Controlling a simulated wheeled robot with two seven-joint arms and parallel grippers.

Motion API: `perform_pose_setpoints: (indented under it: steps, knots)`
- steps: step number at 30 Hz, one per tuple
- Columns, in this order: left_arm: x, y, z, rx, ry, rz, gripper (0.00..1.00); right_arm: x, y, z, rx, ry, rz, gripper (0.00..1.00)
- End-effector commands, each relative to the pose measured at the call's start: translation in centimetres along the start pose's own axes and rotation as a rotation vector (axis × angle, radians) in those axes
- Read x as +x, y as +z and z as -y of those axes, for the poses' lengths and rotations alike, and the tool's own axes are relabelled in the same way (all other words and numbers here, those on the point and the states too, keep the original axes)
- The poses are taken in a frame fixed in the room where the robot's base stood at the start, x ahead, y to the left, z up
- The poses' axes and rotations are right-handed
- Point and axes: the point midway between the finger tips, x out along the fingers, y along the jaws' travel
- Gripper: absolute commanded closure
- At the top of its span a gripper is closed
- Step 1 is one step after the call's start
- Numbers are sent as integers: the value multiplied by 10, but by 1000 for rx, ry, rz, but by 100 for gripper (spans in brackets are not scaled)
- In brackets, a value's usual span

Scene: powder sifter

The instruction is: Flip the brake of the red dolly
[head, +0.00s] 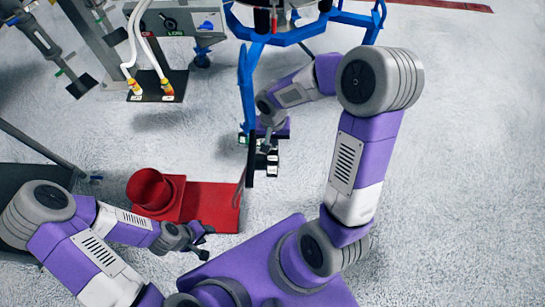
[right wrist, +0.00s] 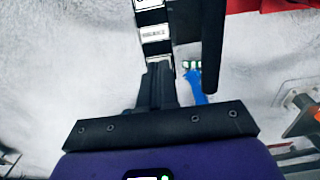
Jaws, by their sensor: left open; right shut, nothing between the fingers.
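A flat red platform (head: 215,205), which looks like the red dolly, lies on the floor at lower middle in the head view. A red cylinder on a square red base (head: 152,188) is at its left. A red part (right wrist: 275,5) shows at the top right of the right wrist view. I cannot make out the brake. My left gripper (head: 203,238) is open and empty by the platform's front edge. Contact is unclear.
A blue frame (head: 246,85) stands close left of my right gripper; a dark upright bar (right wrist: 213,45) is near its fingers. A grey machine (head: 185,20) with cables stands at the back left. The floor at right is clear.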

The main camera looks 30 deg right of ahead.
Motion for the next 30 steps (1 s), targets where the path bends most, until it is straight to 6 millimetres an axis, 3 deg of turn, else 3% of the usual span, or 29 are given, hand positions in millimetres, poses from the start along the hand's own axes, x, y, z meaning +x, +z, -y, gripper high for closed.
perform_pose_setpoints:
  steps: [30]
  knots:
    - [14,-1,5,0,0,0,57,16,1,0,-1,1,2,100]
